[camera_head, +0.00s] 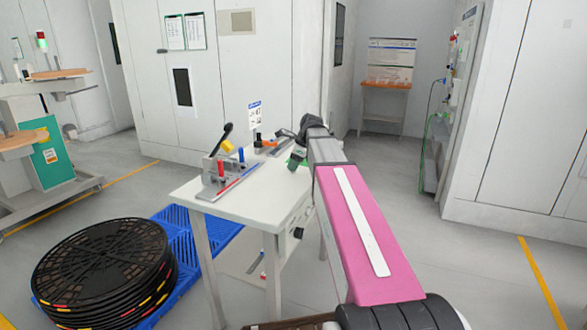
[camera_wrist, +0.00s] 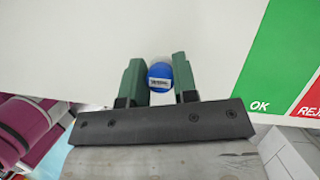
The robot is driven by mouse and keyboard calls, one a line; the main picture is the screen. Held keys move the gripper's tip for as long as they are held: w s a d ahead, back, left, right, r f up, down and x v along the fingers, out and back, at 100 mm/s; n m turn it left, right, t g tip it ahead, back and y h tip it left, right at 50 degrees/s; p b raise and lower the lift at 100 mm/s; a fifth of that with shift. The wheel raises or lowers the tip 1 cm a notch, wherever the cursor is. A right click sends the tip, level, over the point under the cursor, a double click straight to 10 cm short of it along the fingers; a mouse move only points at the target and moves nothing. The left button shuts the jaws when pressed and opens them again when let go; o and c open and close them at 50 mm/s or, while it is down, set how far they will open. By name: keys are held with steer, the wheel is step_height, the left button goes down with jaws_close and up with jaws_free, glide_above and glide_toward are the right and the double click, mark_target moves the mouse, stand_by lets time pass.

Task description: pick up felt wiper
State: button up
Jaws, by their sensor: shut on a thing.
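A small blue round thing with a white label, taken to be the felt wiper (camera_wrist: 160,70), sits between the two green fingers of my gripper (camera_wrist: 157,80) in the wrist view. The fingers are shut on it, one at its left side and one at its right. The white table top lies behind it; I cannot tell whether it touches the table. In the head view my gripper (camera_head: 297,154) is over the right back part of the white table (camera_head: 253,185). My own arm covers much of it there, and the wiper cannot be made out.
A green and red sign (camera_wrist: 262,65) marked OK lies on the table right of my gripper. A fixture with a black lever (camera_head: 222,170) stands on the table's left side. Black reels (camera_head: 100,262) are stacked on a blue pallet (camera_head: 212,238) on the floor. Floor at right is clear.

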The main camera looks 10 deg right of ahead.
step_height(320, 180, up, 3)
steer(key=shift+f, duration=0.2)
steer(key=s+a+r, duration=0.5)
steer(key=s+r, duration=0.2)
steer(key=s, duration=0.3)
steer(key=shift+a, duration=0.35)
steer(key=shift+s+r, duration=0.1)
steer(key=o, duration=0.3)
steer(key=shift+c, duration=1.1)
